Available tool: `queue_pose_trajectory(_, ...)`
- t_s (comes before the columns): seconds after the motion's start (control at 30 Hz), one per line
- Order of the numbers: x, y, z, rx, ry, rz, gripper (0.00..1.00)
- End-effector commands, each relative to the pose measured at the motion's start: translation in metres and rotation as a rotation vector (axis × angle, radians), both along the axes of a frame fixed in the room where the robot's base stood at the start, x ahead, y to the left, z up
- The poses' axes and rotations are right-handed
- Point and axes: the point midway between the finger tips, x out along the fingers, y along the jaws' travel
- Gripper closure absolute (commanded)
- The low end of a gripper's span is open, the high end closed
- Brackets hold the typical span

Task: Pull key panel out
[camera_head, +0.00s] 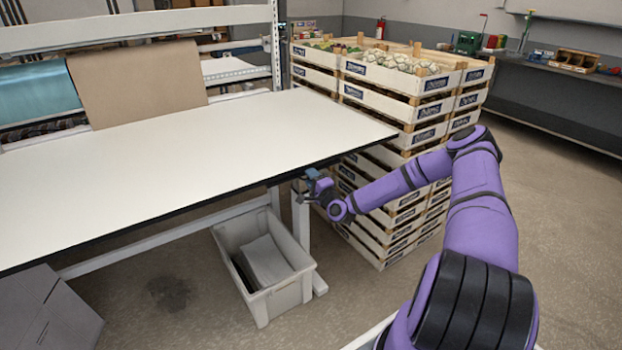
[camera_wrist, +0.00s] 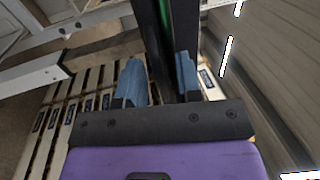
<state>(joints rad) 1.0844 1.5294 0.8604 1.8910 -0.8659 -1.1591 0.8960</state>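My gripper (camera_head: 308,184) is at the underside of the white table's (camera_head: 215,145) right front corner, below the tabletop edge. In the wrist view its two blue fingers (camera_wrist: 160,80) stand apart, one on each side of a dark bar (camera_wrist: 157,45). A gap shows between the left finger and the bar; I cannot tell whether the right finger touches it. A thin green strip (camera_wrist: 161,18) shows on the bar near the top of the picture. No key panel can be clearly made out; the bar may be it or the table's dark edge.
A grey bin (camera_head: 265,265) stands on the floor under the table, near the table leg (camera_head: 301,220). Stacked wooden crates (camera_head: 405,110) stand close behind my gripper and forearm. A cardboard box (camera_head: 45,310) is at lower left. The floor at right is clear.

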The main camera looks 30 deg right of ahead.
Motion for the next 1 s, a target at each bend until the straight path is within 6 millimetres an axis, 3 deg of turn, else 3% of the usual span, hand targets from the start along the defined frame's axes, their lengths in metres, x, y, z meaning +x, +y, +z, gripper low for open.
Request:
queue_pose_trajectory(0.3, 0.002, 0.000, 0.001, 0.000, 0.000, 0.000, 0.68)
queue_pose_trajectory(0.43, 0.002, 0.000, 0.001, 0.000, 0.000, 0.000, 0.97)
queue_pose_trajectory(0.67, 0.001, 0.000, 0.000, 0.000, 0.000, 0.000, 1.00)
queue_pose_trajectory(0.77, -0.011, -0.001, 0.000, 0.001, 0.001, 0.001, 1.00)
queue_pose_trajectory(1.0, -0.064, -0.003, 0.000, 0.001, 0.002, 0.000, 1.00)
